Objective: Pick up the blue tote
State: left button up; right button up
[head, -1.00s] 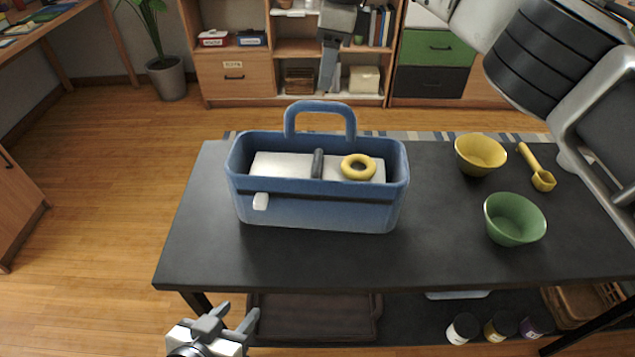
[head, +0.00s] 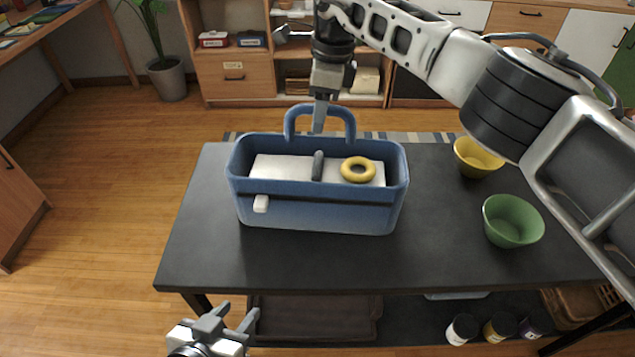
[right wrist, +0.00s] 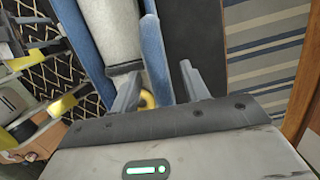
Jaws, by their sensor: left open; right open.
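The blue tote (head: 320,205) stands upright on the dark table (head: 400,262), its arched handle (head: 320,108) raised at the back. Inside lie a pale flat item, a grey rod-like thing and a yellow ring (head: 358,169). My right gripper (head: 319,122) points down at the top of the handle, its fingers overlapping it in the head view. In the right wrist view its open fingers (right wrist: 160,90) stand either side of a blue bar of the tote; whether they touch it I cannot tell. My left gripper (head: 226,318) is open and empty, low in front of the table.
A yellow bowl (head: 477,158) and a green bowl (head: 513,222) stand on the table right of the tote, below my right arm. Several jars (head: 463,328) sit on the lower shelf. The table left of the tote is clear.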

jog(key=shift+f, duration=0.25)
dwell(0.4)
jog(key=shift+r, duration=0.1)
grip_shut()
